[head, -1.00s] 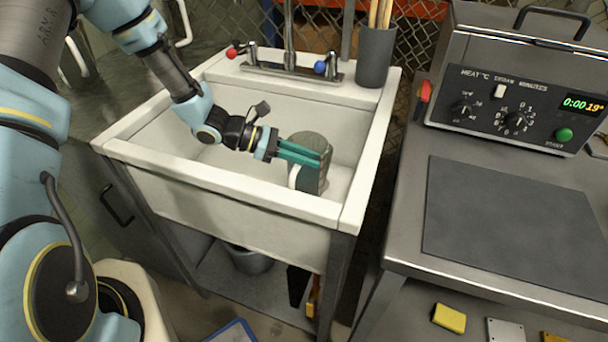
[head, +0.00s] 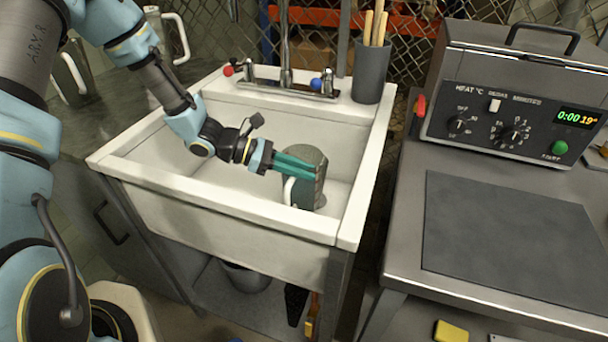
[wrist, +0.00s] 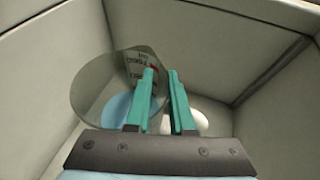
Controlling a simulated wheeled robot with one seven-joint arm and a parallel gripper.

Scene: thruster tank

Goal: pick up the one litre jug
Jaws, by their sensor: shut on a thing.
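The jug (head: 308,194) stands in the sink, grey and round with a pale handle on its near left side. In the wrist view the jug (wrist: 95,92) looks see-through, with small red and dark print that I cannot read. My gripper (head: 313,171) reaches in from the left, its teal fingers shut on the jug. In the wrist view, my gripper (wrist: 160,74) has its left finger over the printed side and its right finger at the jug's edge. Whether the jug touches the sink floor is hidden.
The white sink (head: 215,199) has high walls close around the jug. A tap with red and blue knobs (head: 316,84) and a grey pot of sticks (head: 371,75) stand behind. Right is a steel heater bath (head: 505,130). Other jugs (head: 72,78) stand on the left counter.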

